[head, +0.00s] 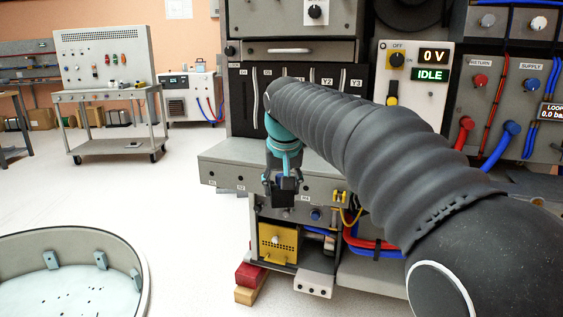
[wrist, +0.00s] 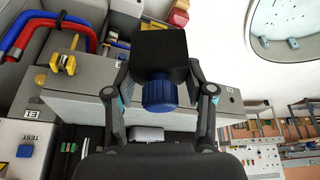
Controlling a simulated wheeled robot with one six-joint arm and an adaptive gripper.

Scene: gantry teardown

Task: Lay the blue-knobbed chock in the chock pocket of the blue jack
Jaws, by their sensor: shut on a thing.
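The blue-knobbed chock is a black block with a ribbed blue knob (wrist: 160,94). My gripper (wrist: 160,82) is shut on it, with one finger on each side, in the wrist view. In the head view my gripper (head: 283,181) points down and holds the dark chock (head: 285,192) in front of the grey cabinet's ledge, clear of the floor. The knob is not clear in the head view. I cannot make out the blue jack or its chock pocket in either view.
Below my gripper are a yellow panel (head: 278,243), stacked red (head: 250,274) and wooden (head: 248,293) blocks, and red and blue hoses (head: 375,247). A round grey tub (head: 75,239) stands at lower left. A wheeled cart (head: 108,95) stands farther back. Floor between is clear.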

